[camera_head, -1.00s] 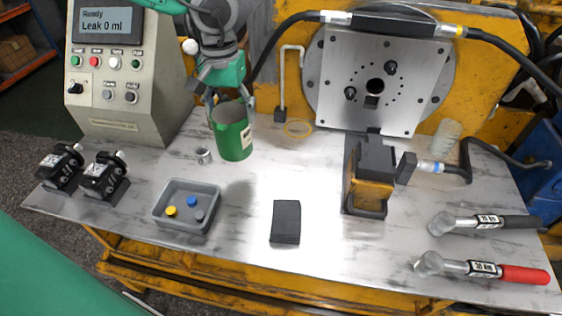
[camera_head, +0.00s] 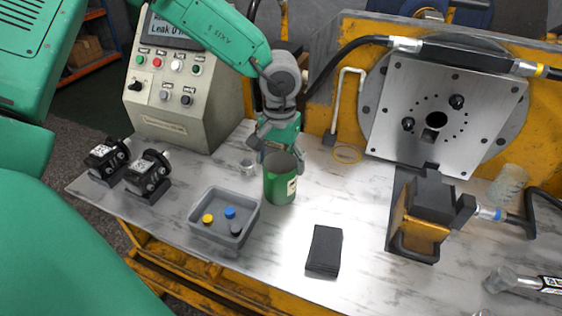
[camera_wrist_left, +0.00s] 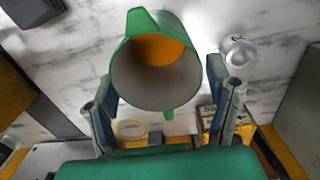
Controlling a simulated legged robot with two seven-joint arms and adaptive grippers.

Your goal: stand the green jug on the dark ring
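The green jug (camera_head: 280,182) is upright, with a pale label on its side. My left gripper (camera_head: 281,154) is at its rim from behind, a finger on each side. The left wrist view looks down into the jug (camera_wrist_left: 157,88), with orange inside and the fingers (camera_wrist_left: 163,85) close against its sides. I cannot tell whether its base touches the bench. No dark ring shows; anything directly under the jug is hidden. A thin yellowish ring (camera_head: 347,153) lies behind the jug to the right. My right gripper is not in view.
A small clear cup (camera_head: 248,168) stands left of the jug. A grey tray (camera_head: 213,237) with coloured caps is at front left, a black pad (camera_head: 324,251) at front right. A dark and yellow block (camera_head: 425,218) stands further right. Bare bench (camera_head: 335,198) lies between.

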